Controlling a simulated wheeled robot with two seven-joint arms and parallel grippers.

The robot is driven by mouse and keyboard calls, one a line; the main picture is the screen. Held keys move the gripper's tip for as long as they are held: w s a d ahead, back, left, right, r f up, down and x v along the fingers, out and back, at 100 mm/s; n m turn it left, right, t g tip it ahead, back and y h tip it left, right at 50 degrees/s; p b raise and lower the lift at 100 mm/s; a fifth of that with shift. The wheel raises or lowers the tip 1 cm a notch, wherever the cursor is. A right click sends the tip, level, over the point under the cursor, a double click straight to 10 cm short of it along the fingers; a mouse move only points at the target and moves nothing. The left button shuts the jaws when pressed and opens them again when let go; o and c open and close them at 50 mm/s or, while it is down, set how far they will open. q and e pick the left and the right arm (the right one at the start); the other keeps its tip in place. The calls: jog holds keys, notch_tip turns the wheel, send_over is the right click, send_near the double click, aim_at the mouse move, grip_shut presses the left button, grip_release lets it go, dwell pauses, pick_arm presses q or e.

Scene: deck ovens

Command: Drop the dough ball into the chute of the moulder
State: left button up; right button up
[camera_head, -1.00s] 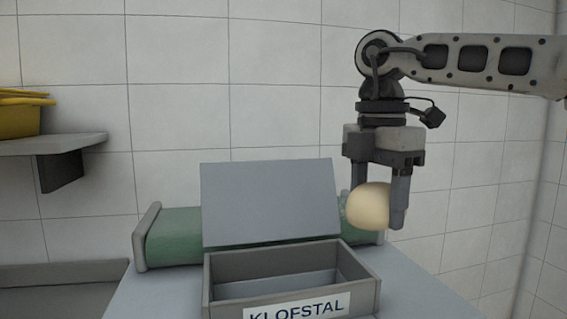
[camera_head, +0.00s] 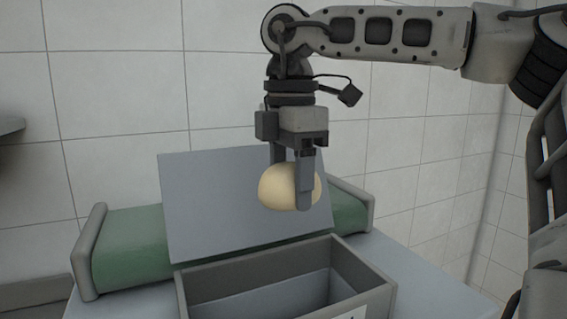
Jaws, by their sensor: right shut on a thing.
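The pale dough ball (camera_head: 278,187) is held between the fingers of my right gripper (camera_head: 291,185), which points straight down. The ball is in front of the slanted grey plate (camera_head: 205,205) of the moulder and above the open box-shaped chute (camera_head: 192,290) in the picture. Its exact depth over the opening is hard to tell. The chute is a grey rectangular box, open at the top, with its lower front cut off by the frame. My left gripper is not in view.
The moulder's green belt (camera_head: 130,248) runs behind the plate, with grey end pieces at both sides. The grey table top (camera_head: 425,285) is bare to the right. A shelf end (camera_head: 10,127) shows at the far left on the tiled wall.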

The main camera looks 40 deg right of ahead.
aim_at(289, 203)
jog(key=shift+w+f, duration=0.1)
jog(key=shift+f, duration=1.7)
jog(key=o, duration=1.1)
jog(key=shift+o, duration=0.2)
notch_tip(289, 203, up, 16)
